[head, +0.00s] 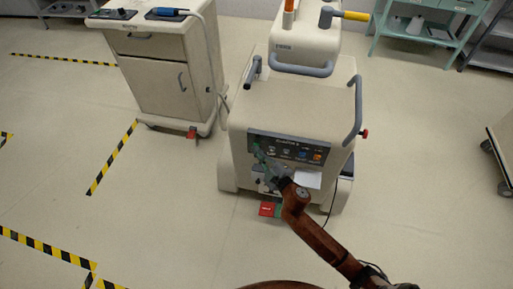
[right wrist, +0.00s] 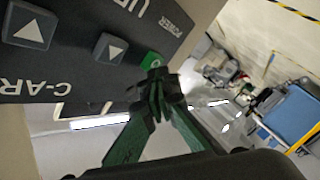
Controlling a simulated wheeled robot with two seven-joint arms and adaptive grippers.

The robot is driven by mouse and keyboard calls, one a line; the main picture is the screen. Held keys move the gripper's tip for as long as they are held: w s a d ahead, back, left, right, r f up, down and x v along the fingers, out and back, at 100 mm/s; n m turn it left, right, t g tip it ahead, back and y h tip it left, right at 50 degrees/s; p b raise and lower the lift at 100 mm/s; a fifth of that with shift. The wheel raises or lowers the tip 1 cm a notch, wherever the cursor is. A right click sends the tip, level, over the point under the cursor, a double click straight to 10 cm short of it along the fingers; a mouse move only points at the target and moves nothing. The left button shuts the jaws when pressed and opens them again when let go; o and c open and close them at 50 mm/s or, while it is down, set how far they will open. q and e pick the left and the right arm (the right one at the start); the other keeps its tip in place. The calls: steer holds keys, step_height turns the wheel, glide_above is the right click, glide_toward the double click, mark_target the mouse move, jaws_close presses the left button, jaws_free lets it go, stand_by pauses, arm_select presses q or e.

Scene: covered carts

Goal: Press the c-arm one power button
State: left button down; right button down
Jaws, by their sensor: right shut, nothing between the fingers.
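The C-arm unit (head: 290,105) is a cream cart with a dark control panel (head: 320,146) on its front. In the right wrist view the panel (right wrist: 75,62) shows upside-down lettering, including "C-AR" and "POWER". A green power button (right wrist: 150,59) sits at its edge by the word "POWER", and grey arrow buttons (right wrist: 109,47) lie to its left. My right gripper (head: 260,154) is shut and empty at the panel's left end. In the wrist view its fingertips (right wrist: 156,84) overlap the green button's lower edge; I cannot tell whether they touch. My left gripper is not in view.
A cream cabinet cart (head: 160,70) stands to the left, with a cable beside it. A red pedal (head: 267,208) lies at the unit's foot. A teal shelf (head: 415,35) stands at the back right. The floor at left is open, with striped tape (head: 110,158).

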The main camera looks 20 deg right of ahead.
steer(key=shift+s+a, duration=0.1)
steer(key=shift+s, duration=0.2)
steer(key=s+a+p, duration=0.1)
steer(key=s+a, duration=0.2)
steer(key=s, duration=0.2)
steer(key=shift+a, duration=0.2)
stand_by(0.3)
steer(key=shift+w, duration=0.1)
stand_by(1.2)
